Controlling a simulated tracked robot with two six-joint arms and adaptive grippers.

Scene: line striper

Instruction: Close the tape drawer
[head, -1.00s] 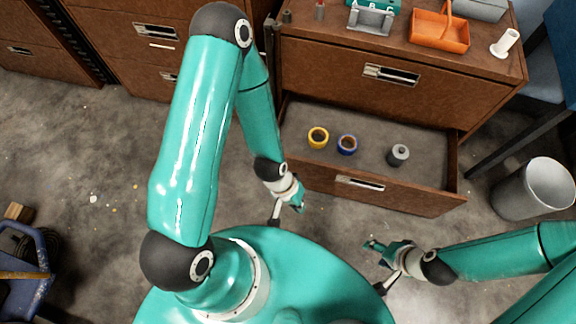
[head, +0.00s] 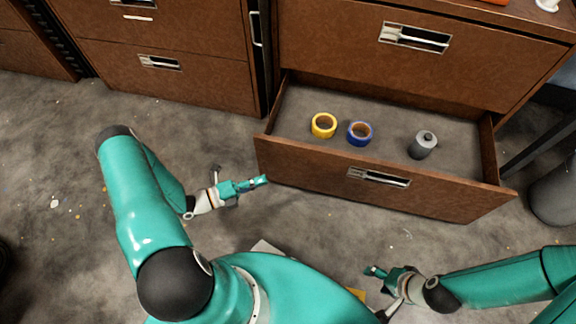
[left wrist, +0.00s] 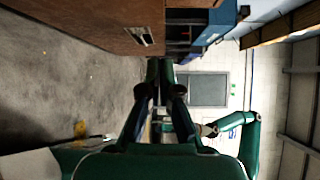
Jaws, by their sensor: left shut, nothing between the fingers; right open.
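The tape drawer (head: 300,160) is the lower drawer of the brown wooden cabinet and stands open. Its front panel has a metal handle (head: 379,177). Inside lie a yellow tape roll (head: 323,125), a blue tape roll (head: 360,133) and a grey cylinder (head: 423,145). My left gripper (head: 262,181) is shut and empty, its tips close to the left end of the drawer front; I cannot tell whether they touch. It also shows in the left wrist view (left wrist: 166,68), pointing along a brown wooden face. My right gripper (head: 372,280) is open, in front of the drawer and apart from it.
The closed upper drawer (head: 430,55) is above the open one. More brown cabinets (head: 165,85) stand to the left. A grey bin (head: 555,190) stands to the right. The floor (head: 70,160) at left is mostly clear, with small specks.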

